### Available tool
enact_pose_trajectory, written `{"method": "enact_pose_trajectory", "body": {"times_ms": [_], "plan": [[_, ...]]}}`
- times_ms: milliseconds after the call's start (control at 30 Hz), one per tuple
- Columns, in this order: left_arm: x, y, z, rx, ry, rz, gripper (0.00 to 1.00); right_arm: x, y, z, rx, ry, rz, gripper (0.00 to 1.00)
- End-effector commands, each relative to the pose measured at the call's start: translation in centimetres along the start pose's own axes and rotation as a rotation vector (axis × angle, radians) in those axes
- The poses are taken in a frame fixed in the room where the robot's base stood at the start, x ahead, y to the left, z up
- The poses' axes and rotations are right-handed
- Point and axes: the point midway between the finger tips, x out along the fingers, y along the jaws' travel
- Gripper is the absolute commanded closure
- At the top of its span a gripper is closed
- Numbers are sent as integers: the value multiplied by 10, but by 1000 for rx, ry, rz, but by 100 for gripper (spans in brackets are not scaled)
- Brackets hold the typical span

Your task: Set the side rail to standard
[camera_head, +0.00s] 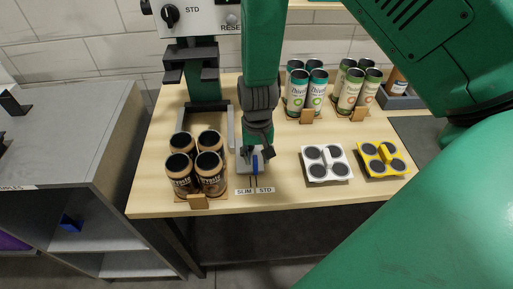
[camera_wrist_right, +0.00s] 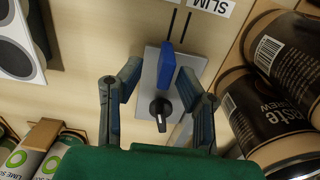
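The side rail's grey block (camera_head: 246,168) sits near the table's front edge and bears a small blue tab (camera_head: 256,161). The SLIM label (camera_head: 244,191) and STD label (camera_head: 265,190) lie just in front of it, with dark marks between them. In the right wrist view the block (camera_wrist_right: 150,85) carries the blue tab (camera_wrist_right: 166,68) and a black knob (camera_wrist_right: 160,112). My right gripper (camera_head: 266,153) points down at the block. Its fingers (camera_wrist_right: 158,82) are spread either side of the tab and knob; I cannot tell if they touch. My left gripper is not in view.
Brown cans (camera_head: 209,172) stand in a holder close left of the block. A white tray (camera_head: 327,164) and a yellow tray (camera_head: 384,159) lie right. Teal and green cans (camera_head: 297,94) stand behind. A machine with a STD dial (camera_head: 170,15) is at the back.

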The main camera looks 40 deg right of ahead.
Motion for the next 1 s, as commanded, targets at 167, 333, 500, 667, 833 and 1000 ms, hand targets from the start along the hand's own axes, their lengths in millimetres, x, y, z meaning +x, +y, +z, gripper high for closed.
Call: {"method": "enact_pose_trajectory", "body": {"times_ms": [167,333,500,667,833,1000], "plan": [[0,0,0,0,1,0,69,-36,0,-1,-1,7,-2,68],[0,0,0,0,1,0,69,-73,0,-2,0,6,-2,68],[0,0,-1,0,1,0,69,-98,0,-2,1,5,-1,68],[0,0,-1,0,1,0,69,-109,1,-1,1,2,0,68],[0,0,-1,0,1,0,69,-110,1,-1,1,1,1,68],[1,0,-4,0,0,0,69,-110,1,-1,1,1,0,68]]}}
